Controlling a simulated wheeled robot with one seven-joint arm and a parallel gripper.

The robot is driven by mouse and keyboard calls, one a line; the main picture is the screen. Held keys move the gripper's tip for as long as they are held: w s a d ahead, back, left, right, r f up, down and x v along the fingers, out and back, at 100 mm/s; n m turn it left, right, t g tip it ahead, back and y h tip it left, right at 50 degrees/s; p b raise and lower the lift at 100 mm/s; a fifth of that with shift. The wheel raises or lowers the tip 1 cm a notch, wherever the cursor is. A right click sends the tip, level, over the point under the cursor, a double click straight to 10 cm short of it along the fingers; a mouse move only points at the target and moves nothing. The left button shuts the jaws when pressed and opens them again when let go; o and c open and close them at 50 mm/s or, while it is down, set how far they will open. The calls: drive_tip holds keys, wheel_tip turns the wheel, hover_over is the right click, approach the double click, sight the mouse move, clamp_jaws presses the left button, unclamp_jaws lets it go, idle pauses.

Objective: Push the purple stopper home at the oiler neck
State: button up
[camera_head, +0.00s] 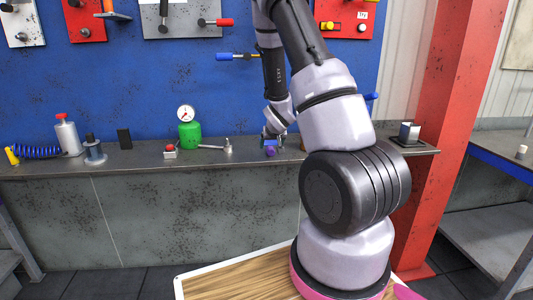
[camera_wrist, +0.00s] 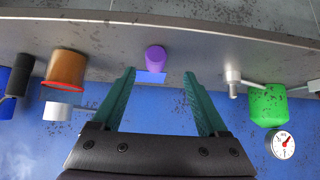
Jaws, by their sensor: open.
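The purple stopper (camera_wrist: 155,58) shows in the wrist view just beyond my open fingertips, centred between them. It adjoins a small blue piece (camera_wrist: 150,78); I cannot tell how the two are joined or whether the stopper is seated. In the head view the stopper (camera_head: 270,152) is a small purple spot at the bench's front edge, under the blue piece (camera_head: 269,143). My gripper (camera_wrist: 159,75) has its two green fingers spread and nothing between them. In the head view my gripper (camera_head: 271,134) is small and partly hidden. I cannot make out which part is the oiler neck.
The grey bench (camera_head: 130,158) runs along the blue wall. A green tank (camera_head: 189,134) with a gauge (camera_head: 186,113) and a grey fitting (camera_head: 228,148) stand left of my gripper. In the wrist view an orange-brown cylinder (camera_wrist: 67,68) and a black cylinder (camera_wrist: 28,73) stand left.

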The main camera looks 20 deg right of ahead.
sight(271, 148)
drive_tip(key=x, duration=0.6)
drive_tip(key=shift+w+d+f, duration=0.1)
drive_tip(key=shift+w+d, duration=0.25)
drive_tip(key=shift+d, duration=0.15)
clamp_jaws()
